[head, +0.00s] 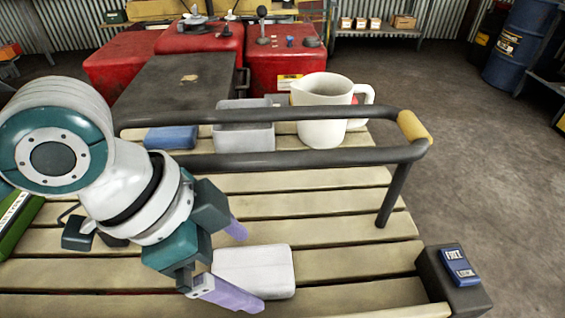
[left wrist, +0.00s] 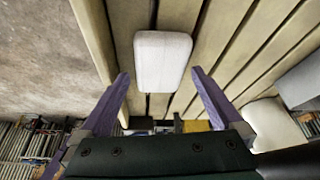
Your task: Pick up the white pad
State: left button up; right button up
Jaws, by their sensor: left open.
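The white pad (head: 254,271) lies flat on the slatted wooden bench (head: 330,267) near its front edge in the head view. It also shows in the left wrist view (left wrist: 162,61), just beyond and between my fingertips. My left gripper (head: 236,268) is open and empty, with its purple fingers at the pad's left side in the head view. In the left wrist view the fingers of the gripper (left wrist: 161,75) stand apart, one on either side of the pad's near end. Whether they touch the pad I cannot tell. My right gripper is not in view.
A dark metal rail (head: 290,158) crosses above the bench behind the pad. Behind it are a white jug (head: 322,108), a grey bin (head: 243,138) and a blue block (head: 170,137). A black block with a blue label (head: 460,267) is at the right corner. Bare slats lie right of the pad.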

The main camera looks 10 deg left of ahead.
aim_at(246, 269)
pick_arm(q)
jog(key=shift+x, duration=0.8)
jog(key=c, duration=1.1)
jog(key=shift+o, duration=0.2)
notch_tip(246, 269, up, 20)
jog(key=p, duration=0.3)
